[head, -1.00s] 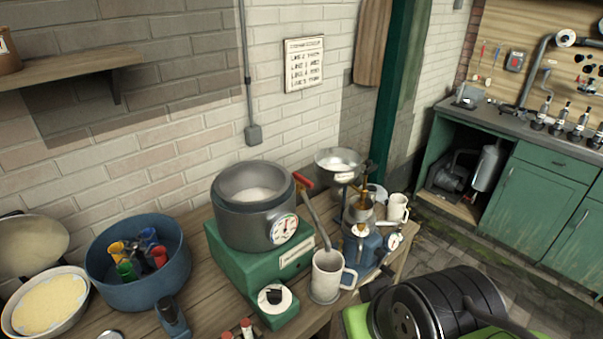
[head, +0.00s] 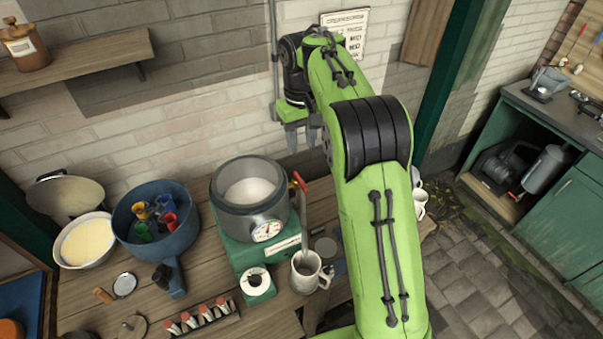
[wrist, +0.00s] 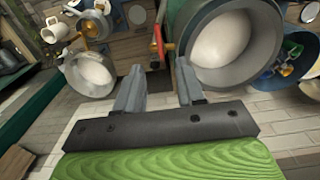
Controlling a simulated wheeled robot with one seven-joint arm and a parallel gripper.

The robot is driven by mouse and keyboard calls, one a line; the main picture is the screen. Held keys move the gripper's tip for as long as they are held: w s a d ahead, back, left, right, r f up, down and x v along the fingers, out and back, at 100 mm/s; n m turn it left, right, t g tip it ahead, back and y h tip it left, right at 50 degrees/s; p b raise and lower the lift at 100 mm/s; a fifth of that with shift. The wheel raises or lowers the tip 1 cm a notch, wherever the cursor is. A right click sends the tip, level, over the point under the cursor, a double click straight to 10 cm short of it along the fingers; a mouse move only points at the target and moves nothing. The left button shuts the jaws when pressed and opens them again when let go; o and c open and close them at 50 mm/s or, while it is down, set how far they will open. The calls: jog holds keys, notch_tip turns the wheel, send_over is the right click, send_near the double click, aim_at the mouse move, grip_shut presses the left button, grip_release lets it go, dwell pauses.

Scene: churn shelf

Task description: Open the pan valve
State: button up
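The grey pan (head: 224,204) holds white liquid and sits on a green scale-like base on the bench. Its valve has a red handle (head: 299,182) at the pan's right rim, with a grey pipe leading down toward a mug (head: 307,273). My gripper (head: 301,142) is up near the wall, behind the valve in the head view, with its fingers apart. In the wrist view the gripper (wrist: 160,67) is open and empty. The valve handle (wrist: 168,47) shows just beyond the gap between the fingertips, beside the pan (wrist: 255,78). Nothing touches the handle that I can see.
A blue pot (head: 183,240) with coloured cups stands left of the pan. A rack of red-capped vials (head: 200,318) lies in front. In the wrist view, a metal bowl (wrist: 90,75) and brass apparatus (wrist: 92,25) are left of the valve. My arm hides the bench's right part.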

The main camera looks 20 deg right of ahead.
aim_at(303, 183)
jog(key=f, duration=0.6)
jog(key=f+b, duration=0.1)
jog(key=f, duration=0.6)
jog(key=shift+w+d+f, duration=0.1)
jog(key=shift+d+f, duration=0.1)
jog(key=shift+f, duration=0.1)
jog(key=shift+w+f, duration=0.1)
jog(key=shift+f, duration=0.2)
jog(key=shift+c, duration=0.3)
grip_shut()
